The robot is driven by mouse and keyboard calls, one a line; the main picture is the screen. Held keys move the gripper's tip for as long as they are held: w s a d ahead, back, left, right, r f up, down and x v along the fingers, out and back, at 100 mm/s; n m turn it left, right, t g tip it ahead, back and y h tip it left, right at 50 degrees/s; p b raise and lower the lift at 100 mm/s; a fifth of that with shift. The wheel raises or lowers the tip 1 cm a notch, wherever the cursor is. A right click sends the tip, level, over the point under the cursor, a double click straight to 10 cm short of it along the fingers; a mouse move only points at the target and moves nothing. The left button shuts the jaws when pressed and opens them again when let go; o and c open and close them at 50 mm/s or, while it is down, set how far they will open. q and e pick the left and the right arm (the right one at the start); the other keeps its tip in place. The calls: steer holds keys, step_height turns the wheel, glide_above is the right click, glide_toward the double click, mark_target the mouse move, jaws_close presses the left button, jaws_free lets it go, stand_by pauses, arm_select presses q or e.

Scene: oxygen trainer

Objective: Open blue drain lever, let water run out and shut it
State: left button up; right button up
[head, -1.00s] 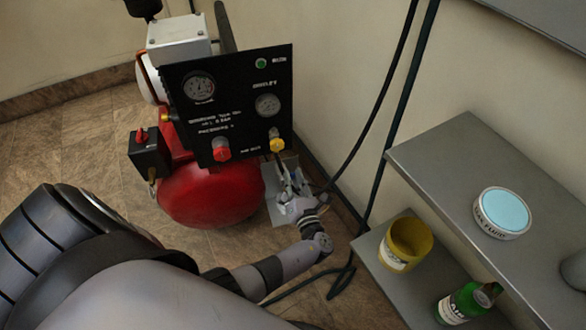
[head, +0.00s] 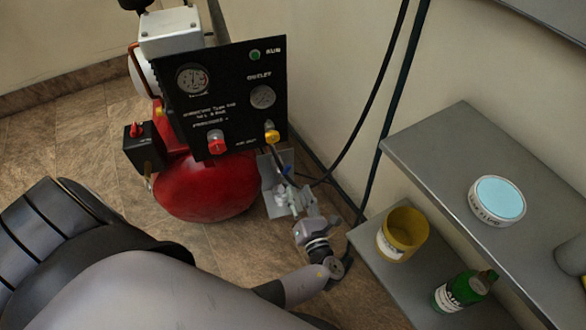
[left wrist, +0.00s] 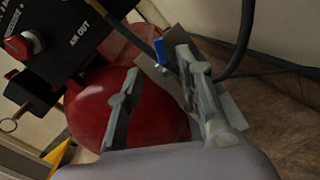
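The blue drain lever (left wrist: 160,49) shows in the left wrist view, standing up beside a grey metal plate, just beyond the fingertips. In the head view my left gripper (head: 291,194) is low in front of the grey plate, right of the red tank (head: 205,190). The tank fills the space behind the fingers in the left wrist view. No running water shows. My right gripper is not in view.
The black panel (head: 225,105) with gauges and knobs stands above the tank. Dark hoses (head: 372,110) hang along the wall. At right a grey shelf (head: 440,135) holds a round tin (head: 497,200); below are a yellow cup (head: 403,235) and a green bottle (head: 465,290).

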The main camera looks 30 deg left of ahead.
arm_select(q)
steer(key=shift+v, duration=1.5)
